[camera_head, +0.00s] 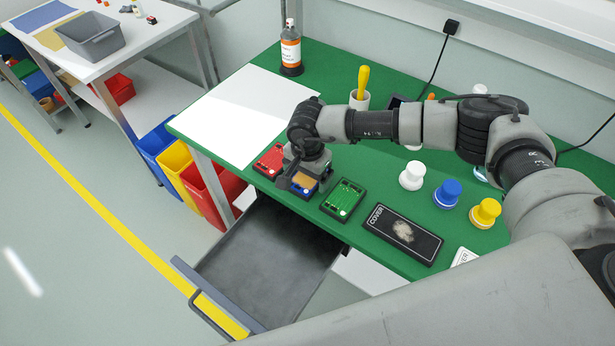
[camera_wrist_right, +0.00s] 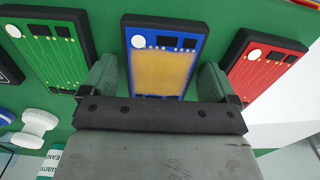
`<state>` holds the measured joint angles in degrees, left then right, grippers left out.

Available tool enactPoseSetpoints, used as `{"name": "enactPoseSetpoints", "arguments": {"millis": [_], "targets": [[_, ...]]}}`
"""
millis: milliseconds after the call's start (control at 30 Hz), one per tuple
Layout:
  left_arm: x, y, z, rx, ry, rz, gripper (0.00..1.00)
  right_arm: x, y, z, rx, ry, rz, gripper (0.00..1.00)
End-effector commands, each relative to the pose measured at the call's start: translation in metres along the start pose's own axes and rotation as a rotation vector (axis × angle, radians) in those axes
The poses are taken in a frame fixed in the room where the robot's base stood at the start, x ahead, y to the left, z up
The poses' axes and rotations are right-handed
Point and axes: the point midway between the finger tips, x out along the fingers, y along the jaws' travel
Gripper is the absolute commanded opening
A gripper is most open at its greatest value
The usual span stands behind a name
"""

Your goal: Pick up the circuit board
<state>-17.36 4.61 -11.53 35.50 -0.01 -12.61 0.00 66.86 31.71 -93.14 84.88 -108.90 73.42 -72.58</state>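Three circuit boards in black frames lie in a row on the green table: red (camera_head: 268,161), blue with a tan middle (camera_head: 303,186), and green (camera_head: 343,197). My right gripper (camera_head: 300,178) is over the blue board and partly hides it. In the right wrist view my right gripper (camera_wrist_right: 157,82) is open, its fingers at either side of the blue board (camera_wrist_right: 160,72). The red board (camera_wrist_right: 267,65) is to the right and the green board (camera_wrist_right: 50,50) to the left. I cannot tell whether the fingers touch the blue board. My left gripper is not in view.
A black cover plate (camera_head: 402,234) and white, blue and yellow knobbed pieces (camera_head: 448,193) are right of the boards. A white sheet (camera_head: 240,115) lies left. An orange-labelled bottle (camera_head: 291,50) stands behind. An open drawer (camera_head: 265,255) juts out below the front edge.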

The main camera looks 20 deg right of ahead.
Motion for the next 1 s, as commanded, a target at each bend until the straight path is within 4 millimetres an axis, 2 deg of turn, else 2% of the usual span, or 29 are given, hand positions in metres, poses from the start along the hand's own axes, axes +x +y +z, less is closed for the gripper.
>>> {"name": "enactPoseSetpoints", "arguments": {"millis": [33, 267, 667, 867, 1000], "targets": [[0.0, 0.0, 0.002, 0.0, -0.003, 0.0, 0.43, 0.0, 0.0, 0.0, 0.0, 0.0, 0.0, 0.82], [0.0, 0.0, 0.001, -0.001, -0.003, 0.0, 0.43, -0.001, 0.0, 0.0, 0.001, 0.0, 0.0, 0.46], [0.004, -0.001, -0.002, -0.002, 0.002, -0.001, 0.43, -0.008, 0.0, -0.001, 0.001, 0.001, -0.002, 0.46], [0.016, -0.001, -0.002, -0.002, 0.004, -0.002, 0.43, -0.04, -0.001, -0.001, -0.001, 0.003, -0.006, 0.46], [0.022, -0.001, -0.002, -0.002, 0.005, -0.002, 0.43, -0.057, 0.018, 0.025, -0.005, 0.0, -0.003, 0.46]]}}
